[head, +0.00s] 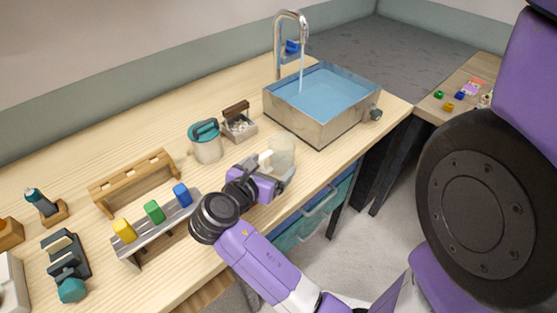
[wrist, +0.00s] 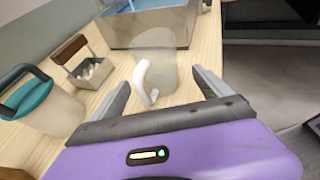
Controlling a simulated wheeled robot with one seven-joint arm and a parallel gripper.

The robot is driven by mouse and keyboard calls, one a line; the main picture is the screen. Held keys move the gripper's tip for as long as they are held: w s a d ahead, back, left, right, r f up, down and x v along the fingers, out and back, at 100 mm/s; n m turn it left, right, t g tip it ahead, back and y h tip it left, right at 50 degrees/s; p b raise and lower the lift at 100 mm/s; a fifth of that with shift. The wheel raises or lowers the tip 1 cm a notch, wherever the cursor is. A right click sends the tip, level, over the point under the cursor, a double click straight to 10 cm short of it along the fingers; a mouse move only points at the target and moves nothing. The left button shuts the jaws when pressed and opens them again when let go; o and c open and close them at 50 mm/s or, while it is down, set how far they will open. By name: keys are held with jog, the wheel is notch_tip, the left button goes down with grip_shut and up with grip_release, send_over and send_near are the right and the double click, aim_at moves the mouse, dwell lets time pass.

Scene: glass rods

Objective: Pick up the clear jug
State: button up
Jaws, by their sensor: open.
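The clear jug (head: 283,152) stands upright on the wooden counter, in front of the metal sink. It is see-through with a pale handle, and it also shows in the wrist view (wrist: 163,62). Its white handle (wrist: 145,82) points toward my gripper. My gripper (head: 275,174) is right beside the jug on its near side. In the wrist view the two fingers (wrist: 165,90) are spread wide, with the handle between them and the jug body just beyond. I cannot tell whether either finger touches the jug.
A metal sink (head: 318,133) with running water stands behind the jug. A teal-lidded canister (head: 207,148) and a small wood-handled caddy (head: 239,128) stand to the left. A rack with coloured blocks (head: 158,233) is nearer me. The counter's front edge is close on the right.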

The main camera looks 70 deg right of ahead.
aim_at(276, 161)
jog(key=shift+x, duration=3.3)
jog(key=shift+w+f, duration=0.1)
jog(key=shift+f, duration=0.05)
jog(key=shift+c, duration=0.2)
jog(key=c, duration=1.5)
jog(key=shift+c, duration=0.7)
